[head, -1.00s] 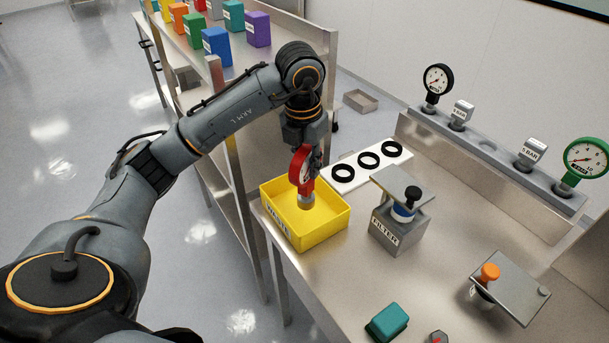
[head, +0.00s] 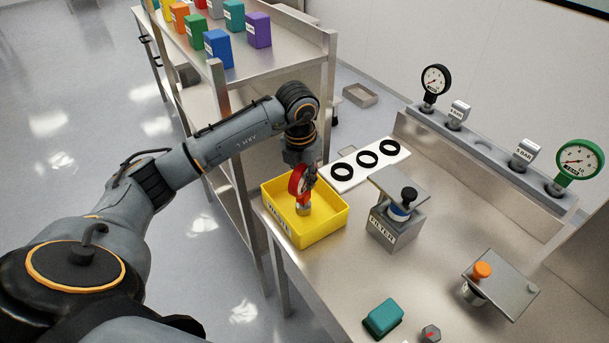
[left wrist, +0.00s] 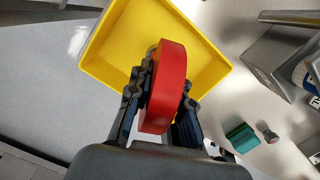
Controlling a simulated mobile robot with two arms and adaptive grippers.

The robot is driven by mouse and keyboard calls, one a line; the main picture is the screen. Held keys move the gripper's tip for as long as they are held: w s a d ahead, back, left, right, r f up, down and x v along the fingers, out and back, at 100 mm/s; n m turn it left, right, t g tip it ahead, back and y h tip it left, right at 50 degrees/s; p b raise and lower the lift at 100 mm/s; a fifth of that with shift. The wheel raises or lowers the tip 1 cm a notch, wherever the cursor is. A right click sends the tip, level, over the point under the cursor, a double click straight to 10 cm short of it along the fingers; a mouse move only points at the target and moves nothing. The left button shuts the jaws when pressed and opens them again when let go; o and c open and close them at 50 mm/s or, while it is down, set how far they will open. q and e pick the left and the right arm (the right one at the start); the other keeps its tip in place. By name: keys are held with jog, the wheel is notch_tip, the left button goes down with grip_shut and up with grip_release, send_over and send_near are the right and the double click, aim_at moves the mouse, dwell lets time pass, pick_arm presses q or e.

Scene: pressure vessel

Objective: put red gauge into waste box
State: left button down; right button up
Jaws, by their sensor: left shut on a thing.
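The red gauge (head: 297,181) is upright, dial up and metal stem (head: 304,209) down, inside the outline of the yellow waste box (head: 334,226). My left gripper (head: 309,180) is shut on the gauge's red body from above. In the left wrist view the red gauge (left wrist: 168,87) sits between the two dark fingers of my left gripper (left wrist: 163,92), with the yellow box (left wrist: 200,40) beyond it. I cannot tell whether the stem touches the box floor. My right gripper is not in view.
A white strip with black rings (head: 368,160) lies behind the box. The FILTER block (head: 394,231) stands to its right. A rail at the back holds a black gauge (head: 435,80) and a green gauge (head: 578,161). A teal block (head: 383,317) lies in front.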

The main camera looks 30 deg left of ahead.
pick_arm(q)
jog(key=shift+f, duration=0.1)
jog(key=c, duration=1.2)
grip_release()
jog(key=shift+r, duration=0.5)
jog(key=r+b, duration=0.1)
jog(key=r, duration=0.2)
jog(key=s+r+b, duration=0.1)
jog(key=r, duration=0.2)
jog(key=r+b, duration=0.1)
jog(key=r, duration=0.3)
jog(key=shift+s, duration=0.15)
jog(key=shift+s+r, duration=0.15)
jog(key=shift+r, duration=0.5)
